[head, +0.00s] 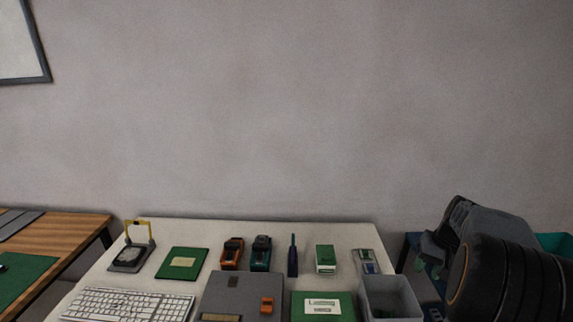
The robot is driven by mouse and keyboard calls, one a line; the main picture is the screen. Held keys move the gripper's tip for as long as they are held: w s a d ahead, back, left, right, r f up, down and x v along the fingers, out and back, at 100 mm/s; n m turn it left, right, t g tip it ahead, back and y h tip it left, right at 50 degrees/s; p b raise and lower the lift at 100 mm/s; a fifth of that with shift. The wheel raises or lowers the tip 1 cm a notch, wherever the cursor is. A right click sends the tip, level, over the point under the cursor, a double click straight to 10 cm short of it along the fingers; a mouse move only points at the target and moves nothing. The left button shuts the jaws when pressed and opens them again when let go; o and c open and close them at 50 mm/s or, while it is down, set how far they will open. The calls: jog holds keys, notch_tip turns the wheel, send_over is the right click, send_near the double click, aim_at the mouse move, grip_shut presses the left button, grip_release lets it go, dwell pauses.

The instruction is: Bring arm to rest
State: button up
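My arm shows at the right edge, with a thick dark ribbed section in front. My gripper (433,256) appears to be the dark grey end at the right, beyond the table's right edge. Its fingers are small and dark here, so I cannot tell whether they are apart or hold anything. The pale table (210,231) stands at the bottom middle, and my arm is to the right of it.
The table bears a white keyboard (128,304), green boxes, a grey case (241,289), orange and teal tools, and a grey bin (392,297) near the arm. A wooden table (70,232) stands left. A teal container (556,243) is partly hidden behind my arm.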

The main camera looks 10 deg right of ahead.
jog(key=s+a+r+n+t+h, duration=0.1)
jog(key=s+a, duration=0.4)
jog(key=a, duration=0.7)
jog(key=s+a+r+n+t+h, duration=0.1)
jog(key=s+a+r+n+t, duration=0.1)
jog(key=a, duration=1)
jog(key=s+r+n, duration=0.1)
jog(key=s+n, duration=0.1)
jog(key=shift+s+a, duration=0.3)
jog(key=shift+s, duration=0.05)
jog(key=shift+o, duration=0.4)
